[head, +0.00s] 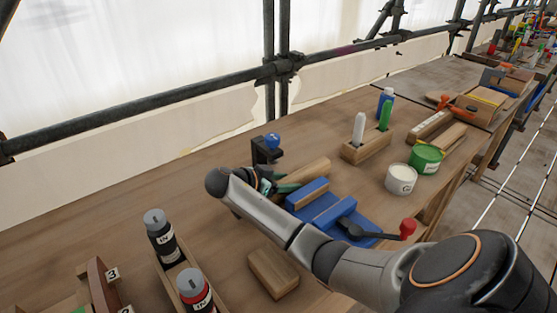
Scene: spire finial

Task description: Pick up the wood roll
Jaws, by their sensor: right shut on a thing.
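A light-brown wooden piece, which I take for the wood roll (311,172), shows in the head view just behind the blue vise. Its near end runs to my right gripper (265,187). My right arm reaches in from the lower right, and its wrist hides most of the fingers and the contact. The right gripper is shut on the piece, low over the bench. I cannot tell whether the piece still touches the bench. A dark green part (287,188) shows beside the gripper. My left gripper is not in view.
The blue vise (325,207) with a red-knobbed handle (407,228) stands close to my forearm. A wooden block (273,273), bottles (160,235), a white tub (400,180), a green tub (427,158) and a marker holder (366,148) stand around. Bench at left back is clear.

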